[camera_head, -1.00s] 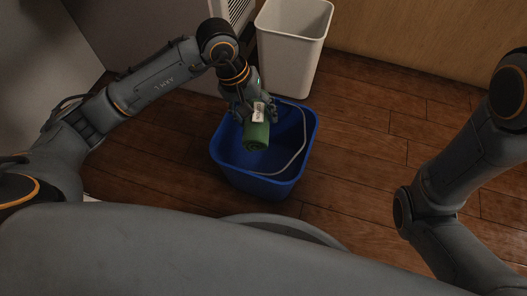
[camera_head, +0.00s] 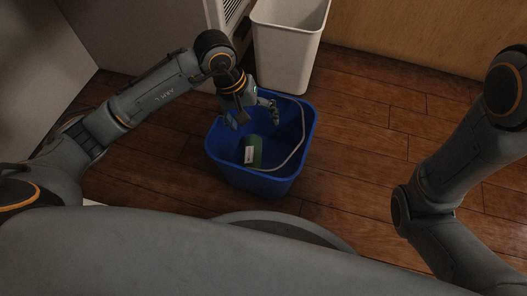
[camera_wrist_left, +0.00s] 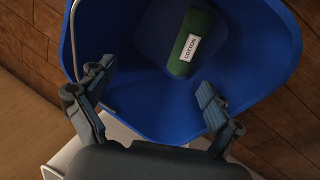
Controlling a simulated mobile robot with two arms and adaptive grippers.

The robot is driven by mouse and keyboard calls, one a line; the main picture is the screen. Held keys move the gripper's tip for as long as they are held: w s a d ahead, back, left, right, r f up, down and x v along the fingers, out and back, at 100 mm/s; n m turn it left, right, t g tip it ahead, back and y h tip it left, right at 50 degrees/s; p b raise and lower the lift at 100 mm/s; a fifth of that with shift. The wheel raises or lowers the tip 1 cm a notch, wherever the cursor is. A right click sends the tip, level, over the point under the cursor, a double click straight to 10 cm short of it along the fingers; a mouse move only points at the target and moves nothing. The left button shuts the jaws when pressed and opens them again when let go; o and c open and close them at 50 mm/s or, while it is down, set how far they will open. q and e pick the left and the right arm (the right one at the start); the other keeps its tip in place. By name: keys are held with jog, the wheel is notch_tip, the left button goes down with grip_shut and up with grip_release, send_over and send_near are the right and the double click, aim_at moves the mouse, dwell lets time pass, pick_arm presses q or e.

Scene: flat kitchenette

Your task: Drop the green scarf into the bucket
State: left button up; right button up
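The green scarf (camera_head: 254,151) is a rolled bundle with a white label, lying inside the blue bucket (camera_head: 231,177) on the floor. In the left wrist view the scarf (camera_wrist_left: 185,43) lies at the bottom of the bucket (camera_wrist_left: 262,60), and its label reads "COTTON". My left gripper (camera_head: 254,121) is over the far part of the bucket opening.
A white bin (camera_head: 287,50) stands just behind the bucket, near the wall. The bucket's pale handle (camera_head: 296,155) hangs along its right inner side. The wooden floor (camera_head: 365,140) is clear between the bucket and my right arm.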

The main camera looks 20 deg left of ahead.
pick_arm(q)
jog(key=v, duration=1.2)
dwell(0.3)
